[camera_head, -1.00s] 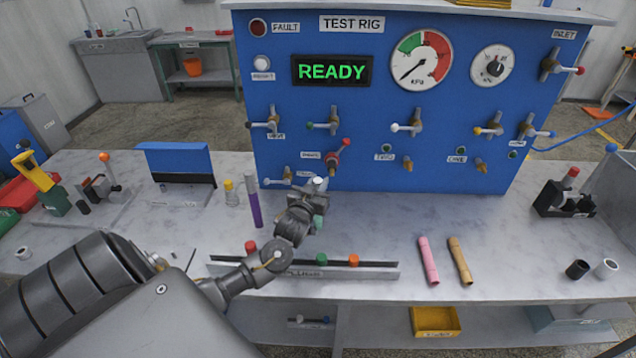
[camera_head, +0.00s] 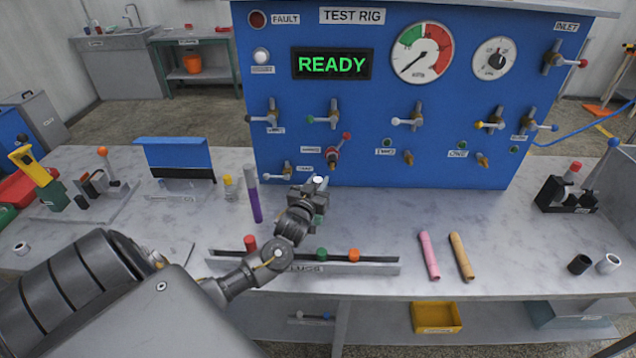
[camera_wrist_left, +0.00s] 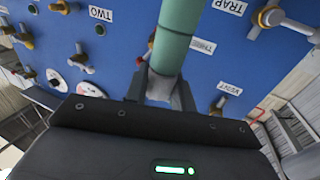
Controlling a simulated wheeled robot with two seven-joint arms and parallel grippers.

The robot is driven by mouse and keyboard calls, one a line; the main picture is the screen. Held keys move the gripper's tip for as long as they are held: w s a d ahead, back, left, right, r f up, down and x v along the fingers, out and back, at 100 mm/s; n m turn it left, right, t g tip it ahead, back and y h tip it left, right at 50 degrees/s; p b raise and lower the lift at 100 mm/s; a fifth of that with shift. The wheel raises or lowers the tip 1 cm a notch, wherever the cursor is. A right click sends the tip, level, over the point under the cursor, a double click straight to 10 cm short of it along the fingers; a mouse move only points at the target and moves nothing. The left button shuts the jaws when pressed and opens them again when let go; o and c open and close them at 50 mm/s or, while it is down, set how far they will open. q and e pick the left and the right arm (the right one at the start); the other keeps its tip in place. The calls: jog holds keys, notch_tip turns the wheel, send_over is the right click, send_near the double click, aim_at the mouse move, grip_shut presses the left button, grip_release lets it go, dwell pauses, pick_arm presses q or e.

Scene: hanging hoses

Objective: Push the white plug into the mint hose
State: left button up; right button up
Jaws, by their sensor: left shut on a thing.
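My left gripper (camera_head: 316,190) is above the front bench, before the lower part of the blue rig. In the left wrist view its two fingers (camera_wrist_left: 162,92) are shut on the whitish plug (camera_wrist_left: 160,86). The plug's white top also shows at the gripper in the head view (camera_head: 320,181). The mint hose (camera_wrist_left: 174,45) meets the plug and runs out of the wrist picture's top edge. In the head view a short mint part (camera_head: 320,219) shows just below the gripper. How deep the plug sits in the hose cannot be told. My right gripper is not in view.
A rack (camera_head: 375,268) with red, green and orange plugs stands below my left wrist. Pink (camera_head: 429,256) and tan (camera_head: 461,256) hoses lie to the right. The rig's valves (camera_head: 333,158) are close behind the gripper.

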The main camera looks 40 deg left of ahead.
pick_arm(q)
jog(key=shift+f, duration=0.2)
jog(key=o, duration=1)
jog(key=shift+o, duration=0.2)
jog(key=b+v, duration=0.2)
jog(key=v, duration=0.8)
jog(key=shift+s+b, duration=0.3)
jog(key=shift+s, duration=0.05)
jog(key=shift+d, duration=0.15)
